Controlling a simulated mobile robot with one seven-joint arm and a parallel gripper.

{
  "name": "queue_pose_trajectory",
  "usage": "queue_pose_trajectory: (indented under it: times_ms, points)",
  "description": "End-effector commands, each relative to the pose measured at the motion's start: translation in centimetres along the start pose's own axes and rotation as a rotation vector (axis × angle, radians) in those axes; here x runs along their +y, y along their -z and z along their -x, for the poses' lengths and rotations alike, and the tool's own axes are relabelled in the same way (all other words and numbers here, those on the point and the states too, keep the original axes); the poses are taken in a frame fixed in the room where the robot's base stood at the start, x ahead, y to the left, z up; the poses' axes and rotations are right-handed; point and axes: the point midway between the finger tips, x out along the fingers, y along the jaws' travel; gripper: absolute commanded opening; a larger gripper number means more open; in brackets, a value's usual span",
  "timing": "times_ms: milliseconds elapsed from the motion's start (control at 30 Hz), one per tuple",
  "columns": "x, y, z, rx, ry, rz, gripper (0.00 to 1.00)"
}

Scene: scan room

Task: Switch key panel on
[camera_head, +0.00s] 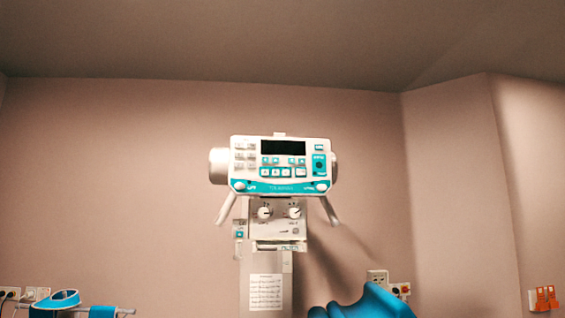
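A white and teal key panel (281,168) is mounted on the front of a machine in the middle of the camera_head view. It has a dark, blank display (283,147), several small buttons and a teal section at its right with a dark round control (319,165). Below it is a box with two round knobs (279,212). Angled handles stick out at both sides. I cannot read most of the labels. My gripper is not in view.
The machine's column (265,280) carries a paper label. Blue padded parts (365,302) stand at the bottom centre right, and a blue item (65,299) is at the lower left. Wall sockets (377,280) and orange plugs (546,298) show low on the wall. The wall around the panel is bare.

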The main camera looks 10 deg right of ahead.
Motion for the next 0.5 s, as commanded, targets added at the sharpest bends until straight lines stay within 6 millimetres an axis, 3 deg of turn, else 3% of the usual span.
queue_pose_trajectory:
  times_ms: [33,167,500]
  points:
    - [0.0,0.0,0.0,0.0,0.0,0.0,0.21]
    - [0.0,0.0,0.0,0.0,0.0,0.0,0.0]
    - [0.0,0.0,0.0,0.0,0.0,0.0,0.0]
